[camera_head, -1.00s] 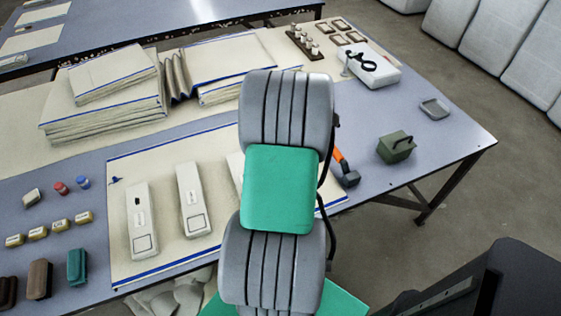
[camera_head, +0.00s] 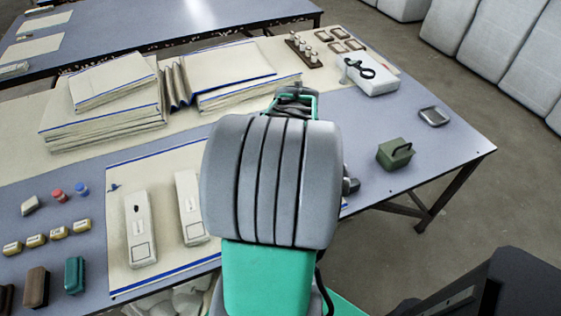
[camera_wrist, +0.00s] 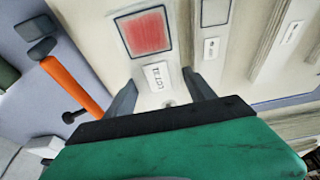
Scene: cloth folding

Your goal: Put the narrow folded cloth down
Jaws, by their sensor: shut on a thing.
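My gripper (camera_wrist: 163,82) shows in the wrist view with one dark finger on each side of a narrow folded cloth (camera_wrist: 175,45). It is shut on this cream cloth, which has a red square and a printed label. I cannot tell whether the cloth touches the surface below. In the head view my arm hides the gripper and this cloth. Two other narrow folded cloths, a left one (camera_head: 139,228) and a right one (camera_head: 188,200), lie side by side on a cream mat with blue edges (camera_head: 160,167). More narrow cloths show right of the held one in the wrist view.
An orange-handled tool (camera_wrist: 76,88) lies left of the held cloth in the wrist view. A green block with a handle (camera_head: 394,154) stands at the table's right. Stacked cloths (camera_head: 100,115) lie at the back left. Small blocks line the left side.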

